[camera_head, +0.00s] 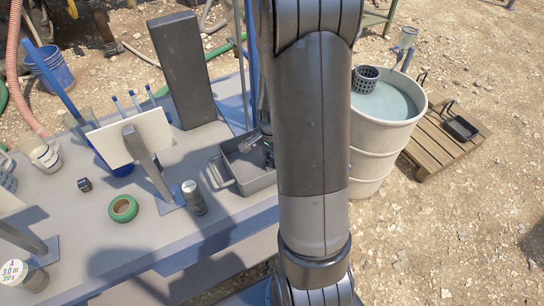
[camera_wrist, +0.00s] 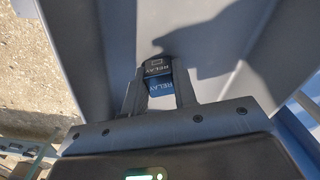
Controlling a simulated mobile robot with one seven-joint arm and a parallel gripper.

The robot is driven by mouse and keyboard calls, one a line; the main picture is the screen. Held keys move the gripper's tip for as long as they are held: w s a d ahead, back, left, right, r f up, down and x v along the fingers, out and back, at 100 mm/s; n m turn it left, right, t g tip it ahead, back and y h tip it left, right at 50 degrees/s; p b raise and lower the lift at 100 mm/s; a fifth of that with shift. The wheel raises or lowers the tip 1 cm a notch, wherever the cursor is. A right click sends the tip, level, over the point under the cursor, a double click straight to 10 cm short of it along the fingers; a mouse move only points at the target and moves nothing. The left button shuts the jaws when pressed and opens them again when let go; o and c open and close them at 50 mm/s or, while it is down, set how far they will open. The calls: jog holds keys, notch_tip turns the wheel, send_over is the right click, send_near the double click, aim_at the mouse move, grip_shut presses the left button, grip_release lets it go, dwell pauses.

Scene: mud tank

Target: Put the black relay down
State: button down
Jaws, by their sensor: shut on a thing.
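The black relay (camera_wrist: 156,68), a small block with white RELAY lettering, is between the two fingers of my gripper (camera_wrist: 160,84) in the wrist view. My gripper is shut on it. Behind the relay are the smooth grey floor and walls of a tub (camera_wrist: 210,30). In the head view the grey tub (camera_head: 224,181) sits on the bench's right end, partly behind my arm. My gripper (camera_head: 266,148) shows only in part there, at the tub's right side, and the relay cannot be made out. I cannot tell whether the relay touches the tub floor.
The bench (camera_head: 150,235) holds a green tape roll (camera_head: 122,208), a dark cylinder (camera_head: 193,197), a white panel (camera_head: 135,138), a tall dark slab (camera_head: 183,70) and a small black item (camera_head: 84,184). A water-filled drum (camera_head: 375,140) stands right of my arm, near a wooden pallet (camera_head: 440,150).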

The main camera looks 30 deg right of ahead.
jog(key=c, duration=1.2)
grip_release()
jog(key=shift+o, duration=0.2)
notch_tip(320, 180, up, 12)
jog(key=s+a+r+n+t, duration=0.5)
jog(key=s+a+r+n, duration=0.7)
jog(key=r, duration=0.4)
jog(key=shift+s+a+n+t, duration=0.25)
jog(key=shift+s+n+t, duration=0.05)
jog(key=shift+s+n, duration=0.55)
jog(key=shift+o, duration=0.5)
jog(key=shift+r, duration=0.1)
